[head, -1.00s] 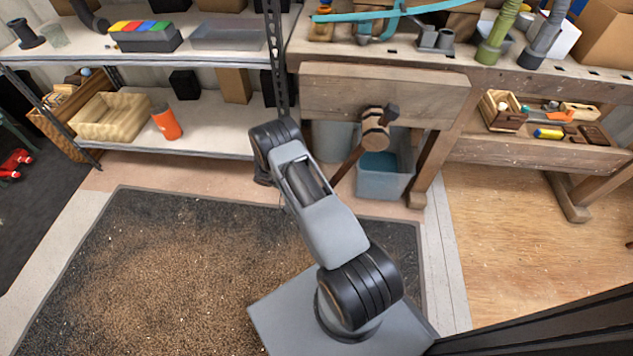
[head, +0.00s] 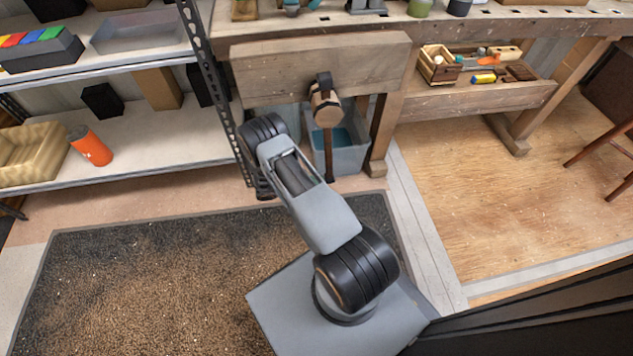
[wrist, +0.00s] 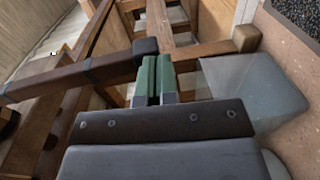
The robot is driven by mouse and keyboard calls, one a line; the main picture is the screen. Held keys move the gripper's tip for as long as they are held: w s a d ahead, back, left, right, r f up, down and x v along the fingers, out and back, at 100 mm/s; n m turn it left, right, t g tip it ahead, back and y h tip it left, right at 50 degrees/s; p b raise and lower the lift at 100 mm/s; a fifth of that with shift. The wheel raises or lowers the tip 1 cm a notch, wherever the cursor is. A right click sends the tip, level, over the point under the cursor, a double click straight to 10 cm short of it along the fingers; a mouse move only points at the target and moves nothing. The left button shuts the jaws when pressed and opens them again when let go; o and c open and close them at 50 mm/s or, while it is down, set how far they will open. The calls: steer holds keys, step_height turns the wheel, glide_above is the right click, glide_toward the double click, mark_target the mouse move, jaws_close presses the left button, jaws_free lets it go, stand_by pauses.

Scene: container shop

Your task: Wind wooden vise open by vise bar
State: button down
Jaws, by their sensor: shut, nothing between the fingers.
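The wooden vise has a broad wooden front jaw (head: 315,68) on the front of the workbench. A round wooden screw hub (head: 325,102) stands out below it. The dark vise bar (head: 328,150) passes through the hub and hangs close to upright, with its long part down. In the wrist view a dark wooden bar (wrist: 75,80) with a black end reaches in from the left, its end close beside the fingertips. My gripper (wrist: 156,76) is shut, with its green pads together and nothing between them. In the head view my arm hides the fingers.
A grey-blue bin (head: 348,150) stands under the bench behind the bar. A metal shelf upright (head: 215,90) is close left of my arm. An orange cup (head: 90,147) stands on the lower shelf. The speckled floor mat (head: 170,285) is clear.

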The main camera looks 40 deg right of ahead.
stand_by(0.4)
steer(key=f+v, duration=0.1)
steer(key=v, duration=1.3)
step_height(320, 180, up, 34)
steer(key=s+n+t+y+p, duration=0.15)
steer(key=y+p, duration=0.65)
steer(key=p, duration=0.8)
steer(key=s+a+r+n+t+y+p, duration=0.1)
steer(key=s+r+t+y+p, duration=0.1)
steer(key=r+p, duration=0.4)
steer(key=s+a+r+n+t+y+p, duration=0.1)
steer(key=s+r+p, duration=0.6)
steer(key=r, duration=0.9)
steer(key=s+a+r+n+t+y+p, duration=0.1)
steer(key=s+r+t+y+p, duration=0.3)
steer(key=r, duration=0.7)
steer(key=shift+s+a+r+n+t+y+p, duration=0.35)
steer(key=shift+a+t+p, duration=0.3)
steer(key=shift+t+p, duration=0.55)
steer(key=shift+w+f, duration=0.1)
steer(key=shift+f, duration=0.05)
